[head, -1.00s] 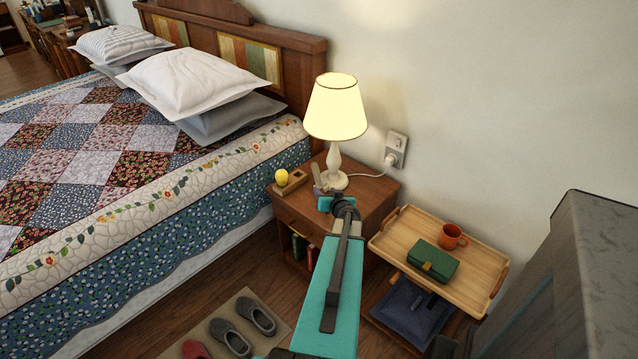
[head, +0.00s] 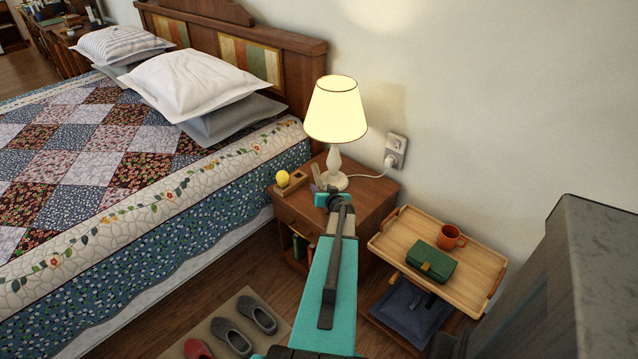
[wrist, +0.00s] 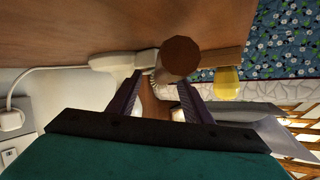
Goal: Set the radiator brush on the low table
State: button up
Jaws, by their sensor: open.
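My gripper (head: 321,180) is over the nightstand (head: 375,202), in front of the lamp. In the wrist view my gripper (wrist: 160,95) has its two dark fingers apart. A round brown end (wrist: 180,58) with pale bristle-like strands beside it shows just beyond the fingertips; it looks like part of the radiator brush, but most of it is hidden. I cannot tell whether the fingers touch it. In the head view my arm hides that spot.
A lit lamp (head: 336,110) stands close behind my gripper, its cord running to a wall socket (head: 395,150). The bed (head: 110,170) is left; a grey cabinet (head: 600,270) is right.

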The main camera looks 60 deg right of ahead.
dwell(0.6)
grip_shut()
jog(key=shift+r, duration=0.1)
